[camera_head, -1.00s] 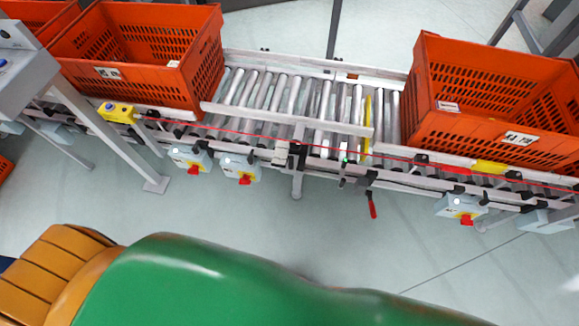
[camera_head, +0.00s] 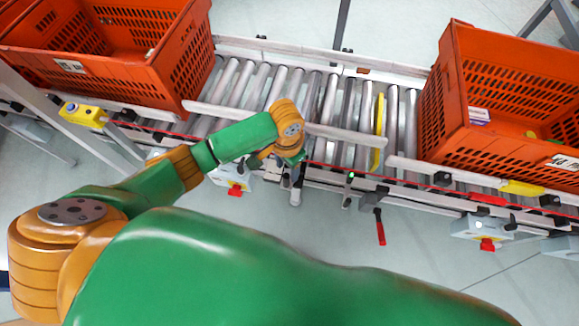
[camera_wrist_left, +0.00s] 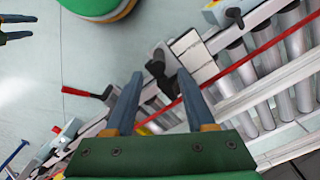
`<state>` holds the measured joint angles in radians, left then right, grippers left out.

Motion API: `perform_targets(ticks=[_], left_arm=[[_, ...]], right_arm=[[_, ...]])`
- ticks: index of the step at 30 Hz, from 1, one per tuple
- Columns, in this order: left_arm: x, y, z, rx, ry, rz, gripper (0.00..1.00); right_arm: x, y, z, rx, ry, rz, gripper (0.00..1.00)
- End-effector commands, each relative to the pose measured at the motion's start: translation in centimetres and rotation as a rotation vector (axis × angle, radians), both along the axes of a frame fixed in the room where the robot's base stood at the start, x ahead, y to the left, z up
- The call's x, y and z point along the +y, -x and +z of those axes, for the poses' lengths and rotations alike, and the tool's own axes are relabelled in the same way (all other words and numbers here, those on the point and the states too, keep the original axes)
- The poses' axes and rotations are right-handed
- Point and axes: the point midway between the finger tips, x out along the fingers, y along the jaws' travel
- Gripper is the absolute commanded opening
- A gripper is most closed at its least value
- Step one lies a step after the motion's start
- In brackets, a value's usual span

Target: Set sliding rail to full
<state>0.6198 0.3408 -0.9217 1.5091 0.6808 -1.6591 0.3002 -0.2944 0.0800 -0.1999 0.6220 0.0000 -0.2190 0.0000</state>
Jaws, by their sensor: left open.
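The sliding rail (camera_head: 345,133) is a long white bar along the near side of the roller conveyor, in the gap between two orange totes. In the left wrist view a white bar (camera_wrist_left: 268,83) crosses the rollers and seems to be this rail. My left gripper (camera_head: 283,160) hangs at the near edge of the conveyor, its wrist in front of the rail's middle. Its fingers (camera_wrist_left: 158,100) are apart and empty, pointing toward a white block with black knobs (camera_wrist_left: 188,52). Whether they touch anything is unclear. My right gripper's fingers (camera_wrist_left: 16,28) show apart at the wrist view's corner.
Orange totes stand left (camera_head: 100,60) and right (camera_head: 510,95) on the conveyor. A yellow strip (camera_head: 378,130) crosses the rollers. A red-handled lever (camera_head: 380,227) hangs below the near edge. Grey boxes with red buttons (camera_head: 487,243) sit under the frame. The floor in front is clear.

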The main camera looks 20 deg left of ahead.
Motion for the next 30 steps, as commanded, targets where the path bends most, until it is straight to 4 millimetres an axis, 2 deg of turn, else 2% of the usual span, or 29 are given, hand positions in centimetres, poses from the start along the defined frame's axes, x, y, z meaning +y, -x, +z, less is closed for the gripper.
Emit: perform_targets(ticks=[3,9,18,24,30], left_arm=[[0.0,0.1,-2.7,0.003,-0.003,0.002,0.55],[0.0,0.0,-6.0,0.001,0.0,0.002,0.55],[0.0,0.0,-6.4,-0.001,0.0,0.001,0.55],[0.0,0.0,-6.4,-0.001,0.0,0.001,0.01],[0.0,0.0,-6.4,-0.001,0.0,0.001,0.0]], right_arm=[[0.0,0.7,-1.1,0.014,0.001,0.0,0.5],[0.0,0.8,-2.2,0.015,0.001,0.0,0.5],[0.0,0.6,-2.1,0.011,0.0,0.0,0.5],[0.0,0.5,-2.1,0.009,0.001,0.0,0.5],[0.0,0.4,-2.1,0.008,0.001,0.0,0.5]])
